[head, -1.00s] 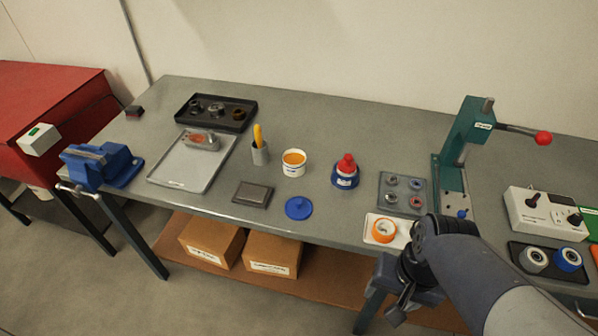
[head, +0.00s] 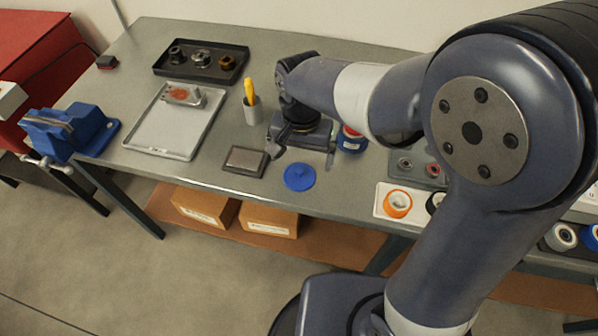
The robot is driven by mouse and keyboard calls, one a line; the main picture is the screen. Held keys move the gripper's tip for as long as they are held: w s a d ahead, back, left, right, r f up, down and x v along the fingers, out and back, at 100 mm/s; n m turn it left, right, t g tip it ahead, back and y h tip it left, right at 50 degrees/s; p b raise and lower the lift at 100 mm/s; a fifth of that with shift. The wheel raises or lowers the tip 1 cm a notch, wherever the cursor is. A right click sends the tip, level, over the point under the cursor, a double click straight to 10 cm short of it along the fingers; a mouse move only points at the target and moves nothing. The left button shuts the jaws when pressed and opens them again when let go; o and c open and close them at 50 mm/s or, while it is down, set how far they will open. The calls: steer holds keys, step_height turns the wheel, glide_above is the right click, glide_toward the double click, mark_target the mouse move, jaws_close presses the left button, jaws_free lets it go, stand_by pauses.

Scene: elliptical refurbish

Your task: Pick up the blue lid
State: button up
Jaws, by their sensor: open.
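The blue lid (head: 299,177) is a round disc with a small knob on top. It lies flat near the front edge of the grey workbench (head: 225,195). My gripper (head: 303,158) is just behind the lid in the picture, pointing down with its fingers apart and nothing seen between them. I cannot tell its exact height above the bench. My arm and gripper hide the white tub and most of the blue container with the red top (head: 351,138).
Left of the lid lies a dark flat block (head: 245,161). A grey cup with a yellow-handled tool (head: 251,105) stands behind it. A grey tray (head: 147,145), a black tray (head: 163,70) and a blue vise (head: 72,130) are further left. An orange ring (head: 397,204) sits right.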

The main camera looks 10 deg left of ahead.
mark_target(299, 169)
steer(key=shift+w+a+f+p, duration=0.1)
steer(key=shift+a+f+p, duration=0.05)
steer(key=shift+f, duration=1.35)
steer(key=shift+a+f+p, duration=0.1)
steer(key=shift+f+p, duration=0.05)
steer(key=shift+f, duration=1.3)
steer(key=shift+c, duration=0.5)
steer(key=c, duration=1)
steer(key=shift+o, duration=0.2)
steer(key=shift+r, duration=0.1)
